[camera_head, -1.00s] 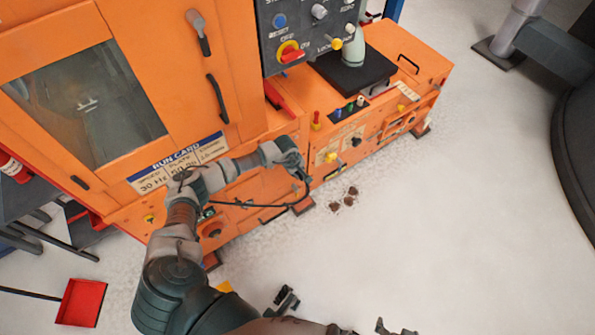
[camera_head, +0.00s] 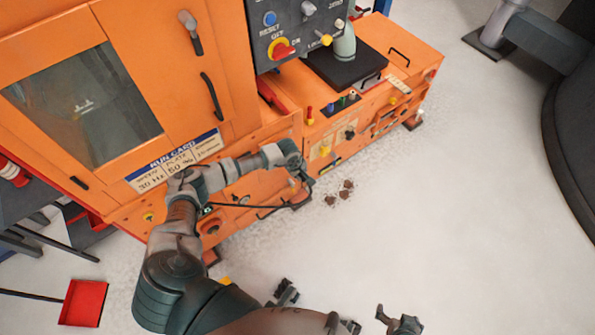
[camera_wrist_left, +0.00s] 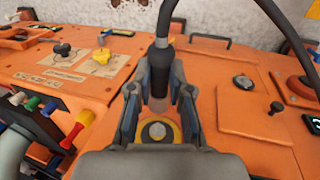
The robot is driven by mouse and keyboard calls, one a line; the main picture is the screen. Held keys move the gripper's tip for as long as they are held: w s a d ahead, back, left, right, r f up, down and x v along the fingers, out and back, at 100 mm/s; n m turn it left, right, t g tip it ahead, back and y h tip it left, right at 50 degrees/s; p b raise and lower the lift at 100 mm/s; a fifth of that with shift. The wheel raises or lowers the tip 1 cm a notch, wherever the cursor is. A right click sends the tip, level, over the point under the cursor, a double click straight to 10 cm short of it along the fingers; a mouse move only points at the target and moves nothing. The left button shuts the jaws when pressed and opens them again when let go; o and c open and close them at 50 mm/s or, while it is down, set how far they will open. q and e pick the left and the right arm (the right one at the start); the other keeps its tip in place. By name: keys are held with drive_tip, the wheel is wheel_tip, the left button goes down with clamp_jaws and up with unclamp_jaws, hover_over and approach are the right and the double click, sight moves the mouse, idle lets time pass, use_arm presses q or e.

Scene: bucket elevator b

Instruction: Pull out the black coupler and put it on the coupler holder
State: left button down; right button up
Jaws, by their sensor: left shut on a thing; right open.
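The black coupler (camera_wrist_left: 159,72) stands upright between the fingers of my left gripper (camera_wrist_left: 159,92) in the left wrist view, with a black cable (camera_wrist_left: 177,22) rising from its top. My left gripper is shut on it. A yellow-ringed round fitting (camera_wrist_left: 157,131) shows just below it; I cannot tell whether they touch. In the head view my left gripper (camera_head: 299,170) is at the orange machine's front, and the coupler is too small to make out there. My right gripper (camera_head: 338,302) is open at the bottom edge, partly cut off. I cannot identify the coupler holder for certain.
The orange machine (camera_head: 165,55) fills the upper left, with a grey control panel (camera_head: 300,25) above. Colored levers (camera_wrist_left: 45,108), a yellow knob (camera_wrist_left: 101,56) and a black knob (camera_wrist_left: 63,49) are left of the coupler. Open floor lies right; a red dustpan (camera_head: 83,302) lies lower left.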

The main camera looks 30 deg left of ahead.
use_arm(q)
drive_tip(key=shift+d, duration=0.2)
drive_tip(key=shift+s, duration=0.1)
drive_tip(key=shift+a, duration=0.15)
drive_tip(key=shift+s+d, duration=0.1)
drive_tip(key=shift+d, duration=0.25)
drive_tip(key=shift+s+d+r+p, duration=0.1)
drive_tip(key=shift+s+d+p, duration=0.2)
drive_tip(key=shift+d+p, duration=0.35)
drive_tip(key=shift+s+d, duration=0.2)
drive_tip(key=shift+d, duration=0.3)
drive_tip(key=shift+s+d, duration=0.15)
drive_tip(key=shift+d, duration=0.3)
